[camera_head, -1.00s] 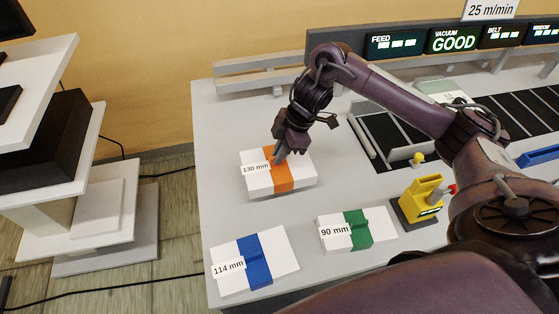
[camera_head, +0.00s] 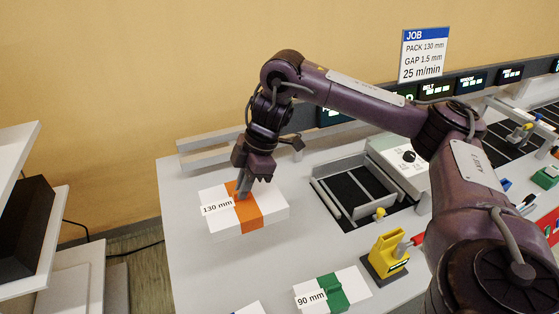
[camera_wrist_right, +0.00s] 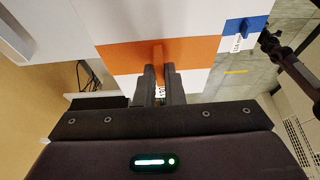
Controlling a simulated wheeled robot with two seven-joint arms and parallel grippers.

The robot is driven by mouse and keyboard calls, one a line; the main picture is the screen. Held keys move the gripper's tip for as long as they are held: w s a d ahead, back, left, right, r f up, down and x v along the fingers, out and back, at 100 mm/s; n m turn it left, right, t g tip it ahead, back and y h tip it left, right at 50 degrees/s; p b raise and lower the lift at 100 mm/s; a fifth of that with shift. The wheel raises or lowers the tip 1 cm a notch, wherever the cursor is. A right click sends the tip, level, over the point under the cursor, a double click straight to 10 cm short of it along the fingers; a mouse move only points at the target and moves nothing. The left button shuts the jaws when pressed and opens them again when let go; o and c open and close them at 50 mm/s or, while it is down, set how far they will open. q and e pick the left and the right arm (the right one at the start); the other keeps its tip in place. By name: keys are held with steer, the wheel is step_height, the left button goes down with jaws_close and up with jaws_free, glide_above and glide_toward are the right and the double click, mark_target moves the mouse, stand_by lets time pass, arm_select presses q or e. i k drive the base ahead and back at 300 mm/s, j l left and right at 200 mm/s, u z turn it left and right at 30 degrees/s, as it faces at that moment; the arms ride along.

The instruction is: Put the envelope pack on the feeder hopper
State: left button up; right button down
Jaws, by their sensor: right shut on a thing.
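The 130 mm envelope pack (camera_head: 270,204), white with an orange band, is in the head view at the left of the worktop, and it fills the upper wrist view (camera_wrist_right: 195,53). My right gripper (camera_head: 244,193) is above it, pointing down, shut on the raised orange tab in the middle of its band. The pack looks level and a little above the worktop. The feeder hopper seems to be the framed dark bay (camera_head: 333,203) to the right of the pack.
A 90 mm pack with a green band (camera_head: 348,281) lies in front, beside a yellow block (camera_head: 388,252). The blue-banded pack shows in the wrist view (camera_wrist_right: 242,30). A job card (camera_head: 424,55) reads PACK 130 mm. A low rail (camera_head: 215,152) runs along the back.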

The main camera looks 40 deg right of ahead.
mark_target(359, 197)
steer(key=k+l, duration=0.1)
steer(key=l, duration=0.35)
steer(key=l+u, duration=0.1)
steer(key=l, duration=0.3)
steer(key=k+l+u, duration=0.1)
steer(key=l, duration=0.3)
steer(key=k+l, duration=0.2)
steer(key=l, duration=0.2)
steer(key=k+l+u, duration=0.1)
steer(key=l, duration=0.35)
steer(key=k+l, duration=0.15)
steer(key=l, duration=0.25)
steer(key=u, duration=0.05)
